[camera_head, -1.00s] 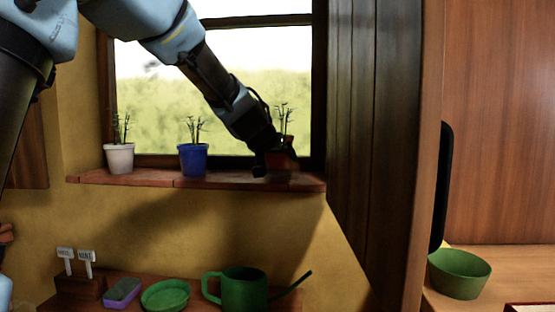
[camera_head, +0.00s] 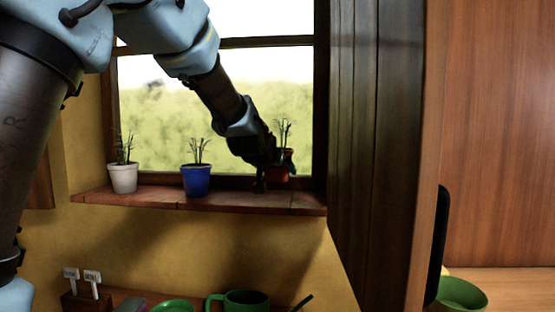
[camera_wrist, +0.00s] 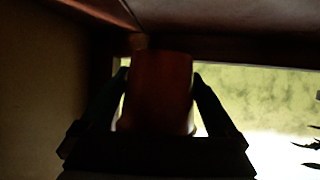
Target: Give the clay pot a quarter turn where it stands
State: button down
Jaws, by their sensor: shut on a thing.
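The clay pot (camera_head: 284,171) is red-brown, with a thin green plant, near the right end of the brick window sill (camera_head: 225,199). My gripper (camera_head: 268,178) reaches it from the upper left and partly hides it. In the wrist view the dark pot (camera_wrist: 160,88) fills the space between the two fingers of my gripper (camera_wrist: 161,80), which is shut on it. I cannot tell whether its base touches the sill.
A blue pot (camera_head: 196,182) and a white pot (camera_head: 123,179), both planted, stand farther left on the sill. A dark wood panel (camera_head: 365,150) rises close on the right. Below are a green watering can (camera_head: 243,302), a green dish (camera_head: 173,305) and labels (camera_head: 92,278).

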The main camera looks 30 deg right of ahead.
aim_at(279, 198)
jog(key=shift+s+d+f+g, duration=0.1)
jog(key=shift+s+f+g, duration=0.05)
jog(key=shift+f, duration=0.3)
jog(key=shift+s+d+f+g, duration=0.1)
jog(key=shift+s+f+g, duration=0.05)
jog(key=shift+f, duration=0.3)
jog(key=shift+w+r+m+h+p, duration=0.15)
jog(key=shift+m+h+p, duration=0.15)
jog(key=shift+p, duration=1.2)
jog(key=shift+m+g+h+p, duration=0.6)
jog(key=shift+m+g+p, duration=0.45)
jog(key=shift+p, duration=2.6)
jog(key=shift+f+b, duration=1.3)
jog(key=shift+f, duration=0.25)
grip_release()
jog(key=shift+s, duration=0.2)
